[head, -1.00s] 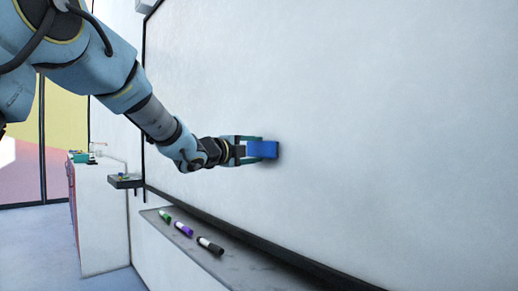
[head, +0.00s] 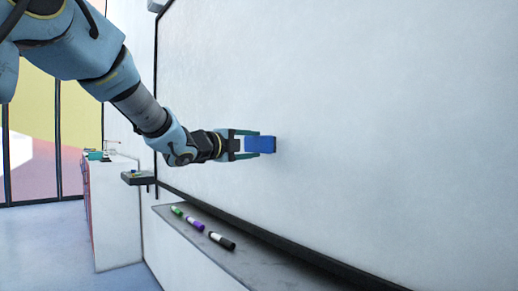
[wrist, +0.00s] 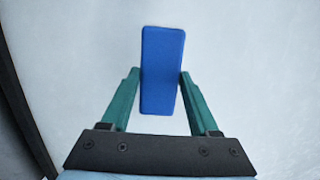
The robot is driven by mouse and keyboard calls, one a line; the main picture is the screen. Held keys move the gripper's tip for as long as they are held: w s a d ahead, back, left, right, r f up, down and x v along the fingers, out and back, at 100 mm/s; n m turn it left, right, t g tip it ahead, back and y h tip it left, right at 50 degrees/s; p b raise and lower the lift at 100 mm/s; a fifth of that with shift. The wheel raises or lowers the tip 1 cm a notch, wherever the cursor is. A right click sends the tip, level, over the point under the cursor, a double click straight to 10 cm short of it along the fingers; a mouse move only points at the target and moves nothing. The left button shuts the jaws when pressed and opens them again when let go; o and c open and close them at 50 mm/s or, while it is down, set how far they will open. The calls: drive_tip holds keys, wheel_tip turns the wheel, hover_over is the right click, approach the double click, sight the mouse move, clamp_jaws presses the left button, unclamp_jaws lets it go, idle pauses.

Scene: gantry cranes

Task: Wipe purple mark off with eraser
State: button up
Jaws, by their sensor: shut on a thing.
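The blue eraser (head: 261,145) is held between the fingers of my gripper (head: 250,145), at the whiteboard (head: 370,120). In the wrist view the eraser (wrist: 162,70) stands lengthwise between the two green fingers of my gripper (wrist: 160,90), which is shut on it. The eraser is at or very close to the board surface; I cannot tell if it touches. No purple mark shows on the visible part of the board in either view.
A ledge (head: 250,262) below the board holds a green marker (head: 177,211), a purple marker (head: 194,224) and a black marker (head: 222,241). A white cabinet (head: 118,215) stands at the left beside a small dark shelf (head: 138,178). The board's dark frame edges its left and bottom.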

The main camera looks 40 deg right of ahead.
drive_tip(key=shift+a, duration=0.5)
drive_tip(key=shift+w+a+b, duration=0.1)
drive_tip(key=shift+a+b, duration=0.25)
drive_tip(key=shift+a, duration=1.15)
